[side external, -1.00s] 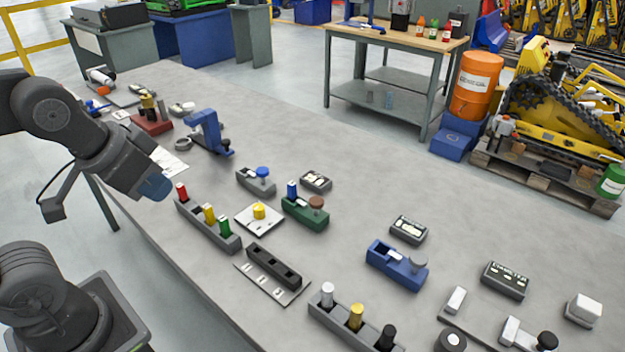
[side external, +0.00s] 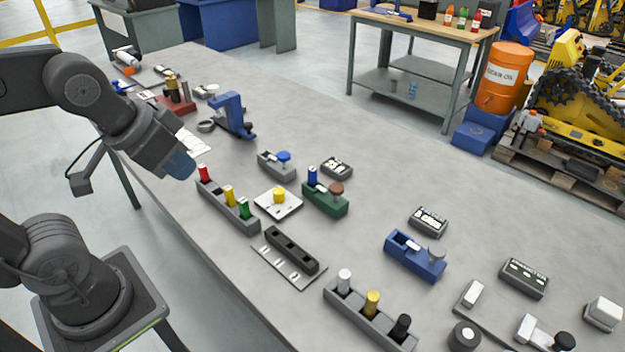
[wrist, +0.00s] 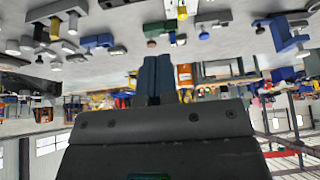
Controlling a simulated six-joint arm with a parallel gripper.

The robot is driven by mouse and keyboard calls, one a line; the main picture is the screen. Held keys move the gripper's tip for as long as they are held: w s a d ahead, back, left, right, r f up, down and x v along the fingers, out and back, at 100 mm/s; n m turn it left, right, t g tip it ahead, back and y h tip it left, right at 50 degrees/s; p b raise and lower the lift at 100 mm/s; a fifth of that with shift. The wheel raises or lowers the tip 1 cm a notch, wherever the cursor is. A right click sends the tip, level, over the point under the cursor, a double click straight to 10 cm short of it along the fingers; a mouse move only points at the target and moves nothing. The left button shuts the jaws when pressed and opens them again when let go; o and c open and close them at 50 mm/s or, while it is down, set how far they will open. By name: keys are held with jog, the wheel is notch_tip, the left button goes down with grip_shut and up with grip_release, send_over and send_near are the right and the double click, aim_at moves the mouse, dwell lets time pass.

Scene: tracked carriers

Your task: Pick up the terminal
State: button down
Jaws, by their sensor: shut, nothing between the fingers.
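My gripper (side external: 180,164) is shut and empty, its blue fingertips in the air at the table's left edge, just left of the red cylinder. The wrist view shows its blue fingers (wrist: 157,76) together. No part is clearly recognisable as the terminal. A grey rack (side external: 241,225) holds a red cylinder (side external: 203,172), a yellow one (side external: 229,196) and a green one (side external: 244,208). Another grey rack (side external: 345,309) holds a white cylinder (side external: 344,281), a yellow one (side external: 372,302) and a black one (side external: 402,327). A blue cylinder (side external: 312,176) stands at a green fixture (side external: 325,203).
A dark slotted block (side external: 291,248), a white plate with a yellow knob (side external: 279,195), a blue fixture (side external: 412,260) and a grey fixture with a blue knob (side external: 276,168) stand on the grey table. A blue clamp-like stand (side external: 233,114) is farther back.

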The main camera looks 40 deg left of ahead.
jog(key=c, duration=1)
grip_release()
